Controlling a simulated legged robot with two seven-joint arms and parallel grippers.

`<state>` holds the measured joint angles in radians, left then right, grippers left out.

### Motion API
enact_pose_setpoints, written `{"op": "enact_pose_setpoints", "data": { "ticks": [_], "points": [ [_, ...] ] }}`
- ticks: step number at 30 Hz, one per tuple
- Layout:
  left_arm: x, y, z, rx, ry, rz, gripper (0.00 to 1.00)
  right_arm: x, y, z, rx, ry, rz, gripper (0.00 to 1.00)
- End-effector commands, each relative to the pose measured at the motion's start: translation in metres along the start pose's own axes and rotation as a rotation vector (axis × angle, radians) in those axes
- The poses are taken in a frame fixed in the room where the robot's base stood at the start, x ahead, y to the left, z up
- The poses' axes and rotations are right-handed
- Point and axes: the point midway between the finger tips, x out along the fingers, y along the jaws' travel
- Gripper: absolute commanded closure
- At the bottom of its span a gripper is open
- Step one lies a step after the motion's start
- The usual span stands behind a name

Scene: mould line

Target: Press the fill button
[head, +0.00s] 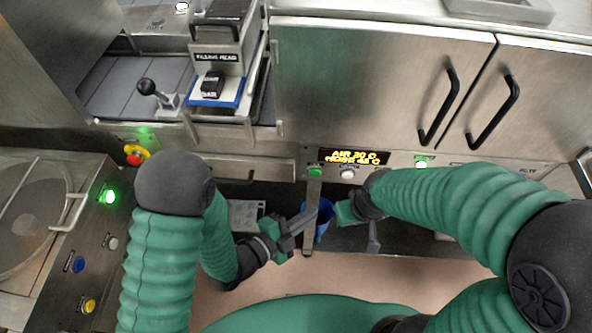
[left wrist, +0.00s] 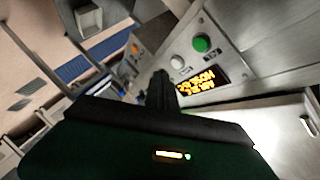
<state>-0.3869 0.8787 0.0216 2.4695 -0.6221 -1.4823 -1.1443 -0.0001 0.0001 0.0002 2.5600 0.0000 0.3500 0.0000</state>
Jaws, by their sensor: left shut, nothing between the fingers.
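A control panel (head: 400,160) runs under the cabinet doors, with a green button (head: 316,171) and a white button (head: 348,174) below a lit amber display (head: 353,157). The left wrist view also shows the green button (left wrist: 201,43), the white button (left wrist: 177,62) and the display (left wrist: 200,80). The button labels are too small to read, so I cannot tell which is the fill button. My left gripper (head: 312,213) is shut and empty, below the panel and apart from the buttons; its dark fingers (left wrist: 160,90) show in the wrist view. My right gripper (head: 345,212) is just to its right; its fingers are unclear.
A blue bucket (head: 324,217) stands behind the grippers. At the left, a side panel has a lit green button (head: 110,196), a blue button (head: 78,265) and a yellow button (head: 89,306). A red emergency knob (head: 135,156) and a black-knobbed lever (head: 147,87) are above.

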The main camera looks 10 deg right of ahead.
Motion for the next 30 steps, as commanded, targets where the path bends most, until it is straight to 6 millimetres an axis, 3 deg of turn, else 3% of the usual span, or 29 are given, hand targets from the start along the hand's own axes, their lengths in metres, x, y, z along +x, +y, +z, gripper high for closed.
{"op": "enact_pose_setpoints", "data": {
  "ticks": [14,26,30],
  "points": [
    [0.005,-0.004,0.000,0.010,0.015,-0.012,1.00,-0.002,0.000,-0.001,0.000,0.000,0.000,0.76],
    [0.043,-0.034,0.027,0.011,0.015,-0.013,1.00,-0.011,0.000,-0.003,0.000,0.000,0.000,0.76],
    [0.056,-0.041,0.036,0.010,0.015,-0.013,1.00,-0.006,0.000,-0.002,0.000,0.000,0.000,0.76]
  ]
}}
